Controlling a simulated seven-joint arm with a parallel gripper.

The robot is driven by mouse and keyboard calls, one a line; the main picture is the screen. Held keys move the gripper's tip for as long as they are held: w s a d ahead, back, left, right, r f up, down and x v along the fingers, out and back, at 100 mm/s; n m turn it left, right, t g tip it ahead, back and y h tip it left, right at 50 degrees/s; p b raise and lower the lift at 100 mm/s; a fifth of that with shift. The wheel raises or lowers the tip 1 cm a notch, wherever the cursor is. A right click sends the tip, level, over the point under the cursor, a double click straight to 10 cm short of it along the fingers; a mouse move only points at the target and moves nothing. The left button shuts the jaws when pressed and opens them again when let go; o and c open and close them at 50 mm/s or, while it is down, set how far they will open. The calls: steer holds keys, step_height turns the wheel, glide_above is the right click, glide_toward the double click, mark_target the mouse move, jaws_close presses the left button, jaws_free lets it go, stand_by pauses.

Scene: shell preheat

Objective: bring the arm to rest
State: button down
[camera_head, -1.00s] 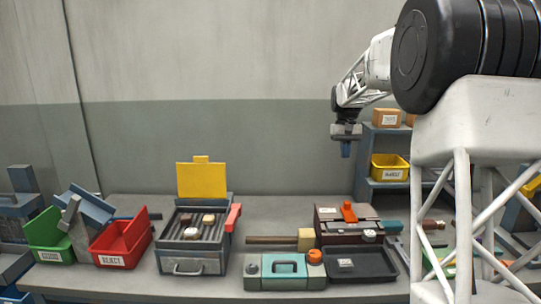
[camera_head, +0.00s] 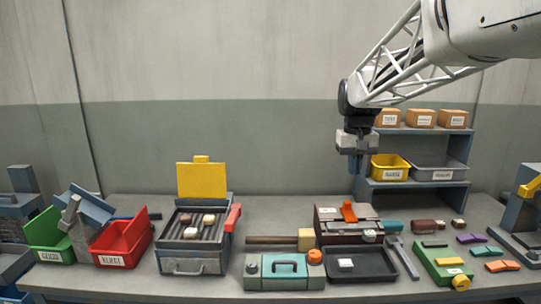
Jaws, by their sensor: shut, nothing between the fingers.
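My gripper (camera_head: 355,163) hangs in the air, pointing down, at the end of my white lattice arm. It is in front of the left edge of the shelf and above the brown toolbox (camera_head: 342,227). The fingers are shut and nothing shows between them. The gripper is clear of everything on the bench below. The preheater (camera_head: 194,264) stands left of centre with its yellow lid (camera_head: 202,180) raised. Several small shells (camera_head: 192,233) lie on its dark slatted top.
A green bin (camera_head: 50,250) and a red bin (camera_head: 121,247) stand at left. A teal case (camera_head: 285,274), a dark tray (camera_head: 358,264) and a green block holder (camera_head: 445,262) line the front. A shelf (camera_head: 418,185) holds boxes and bins behind. The air around the gripper is clear.

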steer(key=s+a+f+t, duration=0.1)
steer(key=s+f, duration=0.3)
steer(key=s, duration=0.7)
steer(key=s+a+f+t, duration=0.1)
steer(key=s+f, duration=0.3)
steer(key=s, duration=0.8)
steer(key=s+a+f+t, duration=0.1)
steer(key=s+f, duration=0.3)
steer(key=s, duration=0.8)
steer(key=shift+a, duration=0.2)
